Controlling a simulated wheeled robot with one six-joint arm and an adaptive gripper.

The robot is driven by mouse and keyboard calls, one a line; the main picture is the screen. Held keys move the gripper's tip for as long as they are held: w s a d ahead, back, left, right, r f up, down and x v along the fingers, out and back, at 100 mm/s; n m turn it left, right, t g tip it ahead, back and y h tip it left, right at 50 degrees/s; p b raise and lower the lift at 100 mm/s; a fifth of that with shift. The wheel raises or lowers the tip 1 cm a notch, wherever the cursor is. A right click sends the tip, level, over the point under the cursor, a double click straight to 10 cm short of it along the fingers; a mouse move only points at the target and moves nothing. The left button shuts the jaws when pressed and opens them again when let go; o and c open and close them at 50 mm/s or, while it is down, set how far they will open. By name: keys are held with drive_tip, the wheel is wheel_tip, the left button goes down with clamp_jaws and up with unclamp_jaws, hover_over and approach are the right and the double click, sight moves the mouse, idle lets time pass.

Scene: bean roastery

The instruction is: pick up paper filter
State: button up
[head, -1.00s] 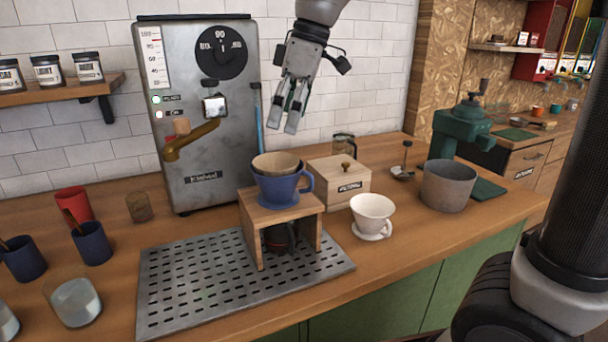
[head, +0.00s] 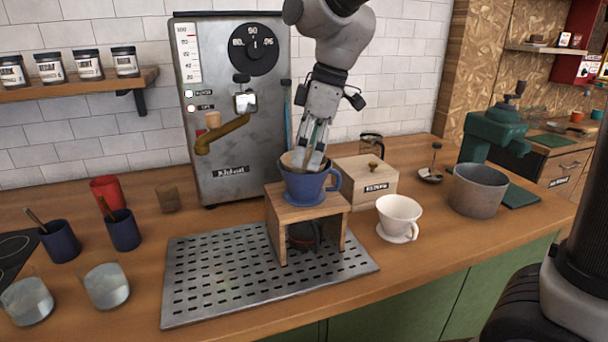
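The brown paper filter (head: 288,161) sits inside the blue dripper (head: 304,188), and only part of its rim shows. The dripper stands on a small wooden stand (head: 293,212). My gripper (head: 308,162) points down at the top of the dripper, with its fingertips at the filter's right part. The two fingers look apart, with a gap between them. Their tips partly cover the filter, and I cannot tell whether they touch it.
A dark glass vessel (head: 303,235) is under the stand, on the perforated drip tray (head: 215,285). A wooden box (head: 368,186), white cup (head: 398,216) and grey pot (head: 478,190) stand to the right. The roaster-like metal machine (head: 220,150) is close behind on the left.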

drive_tip(key=shift+c, duration=0.4)
drive_tip(key=c, duration=0.6)
